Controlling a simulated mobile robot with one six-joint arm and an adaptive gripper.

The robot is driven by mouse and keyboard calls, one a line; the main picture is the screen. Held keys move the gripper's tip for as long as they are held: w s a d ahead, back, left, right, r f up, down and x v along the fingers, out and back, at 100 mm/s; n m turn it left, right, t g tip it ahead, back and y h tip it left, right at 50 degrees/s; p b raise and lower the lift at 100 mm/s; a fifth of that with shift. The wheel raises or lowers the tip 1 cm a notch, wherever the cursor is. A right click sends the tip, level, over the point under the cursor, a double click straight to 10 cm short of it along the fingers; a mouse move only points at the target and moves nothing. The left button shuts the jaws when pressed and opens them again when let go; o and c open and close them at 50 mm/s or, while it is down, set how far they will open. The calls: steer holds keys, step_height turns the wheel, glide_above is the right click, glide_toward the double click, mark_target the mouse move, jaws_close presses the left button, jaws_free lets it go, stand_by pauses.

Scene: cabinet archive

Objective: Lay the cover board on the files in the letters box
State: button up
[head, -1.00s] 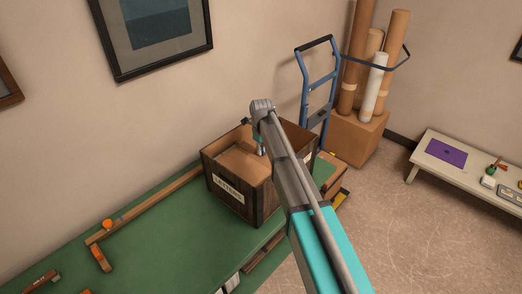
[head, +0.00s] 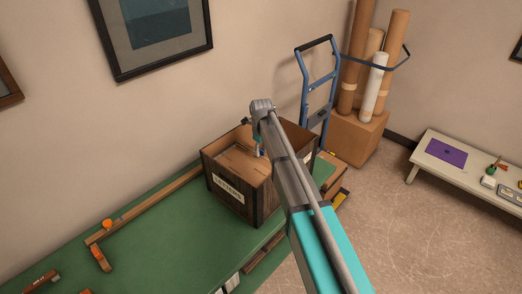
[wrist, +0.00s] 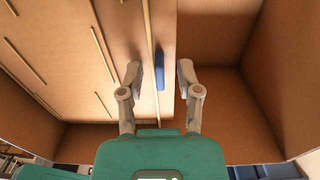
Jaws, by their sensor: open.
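The letters box (head: 230,204), a dark wooden crate with a white label, stands open-topped on the green table. Inside it a brown panel (head: 238,161), which looks like the cover board, shows thin lines. In the wrist view a brown surface with pale strips (wrist: 60,60) fills the left; I cannot tell clearly where board and files divide. A small blue grip (wrist: 160,70) stands on it. My gripper (wrist: 159,72) is open, its fingers on either side of the blue grip and apart from it. In the head view my arm partly hides the gripper (head: 260,151).
The box's right part shows bare brown walls and floor (wrist: 228,90) in the wrist view. The green table (head: 150,240) has wooden strips with orange pieces (head: 98,259) at left. A blue hand truck (head: 318,95) and cardboard tubes stand behind. A low bench (head: 450,175) is at right.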

steer(key=shift+r+p, duration=3.5)
steer(key=shift+p, duration=0.05)
steer(key=shift+d, duration=0.1)
steer(key=s+d+n, duration=2.3)
steer(key=s+n, duration=0.2)
steer(key=s, duration=0.1)
steer(key=shift+d, duration=0.35)
